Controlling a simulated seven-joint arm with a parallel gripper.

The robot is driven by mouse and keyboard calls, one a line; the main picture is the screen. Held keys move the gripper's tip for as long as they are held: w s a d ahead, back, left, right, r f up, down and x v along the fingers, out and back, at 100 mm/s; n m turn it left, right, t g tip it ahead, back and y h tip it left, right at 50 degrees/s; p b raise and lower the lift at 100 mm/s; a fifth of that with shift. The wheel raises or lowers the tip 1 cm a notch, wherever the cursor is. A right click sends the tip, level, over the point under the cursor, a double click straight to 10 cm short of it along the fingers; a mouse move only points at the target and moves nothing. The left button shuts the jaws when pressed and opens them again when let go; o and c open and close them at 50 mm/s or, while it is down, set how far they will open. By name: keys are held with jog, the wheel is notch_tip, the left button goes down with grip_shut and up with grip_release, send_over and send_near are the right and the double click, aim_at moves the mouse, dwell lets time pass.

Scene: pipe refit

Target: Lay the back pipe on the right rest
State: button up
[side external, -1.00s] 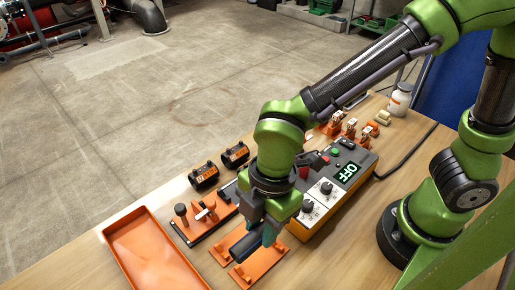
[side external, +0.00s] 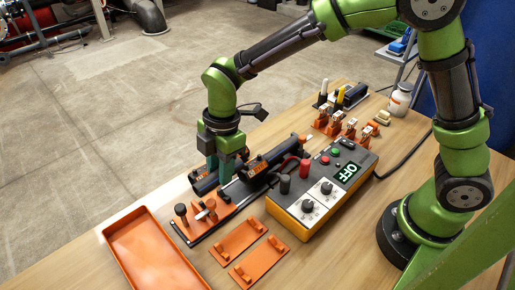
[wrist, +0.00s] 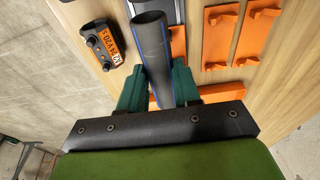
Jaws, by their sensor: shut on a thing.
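In the wrist view a black pipe with a blue stripe (wrist: 151,45) lies between my two teal fingers, its open end pointing up the picture. My gripper (side external: 226,172) is shut on it, at the back of the bench among the black couplers. In the side view my fingers and the couplers partly hide the pipe. Two flat orange rests with small cradles lie in front of it, a left one (side external: 238,238) and a right one (side external: 260,263). Both rests are empty, and my gripper is well behind them.
An orange tray (side external: 112,228) lies at the front left. An orange clamp fixture (side external: 196,212) stands between tray and gripper. A control box reading OFF (side external: 310,200) stands right of the rests. A labelled coupler (wrist: 105,45) sits close left of the pipe in the wrist view.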

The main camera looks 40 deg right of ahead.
jog(key=shift+f, duration=0.75)
jog(key=shift+f, duration=0.35)
jog(key=shift+f, duration=0.45)
jog(key=shift+f, duration=0.2)
dwell(0.4)
jog(key=shift+f, duration=0.7)
jog(key=shift+f, duration=0.35)
dwell(0.4)
jog(key=o, duration=1.2)
jog(key=shift+o, duration=0.2)
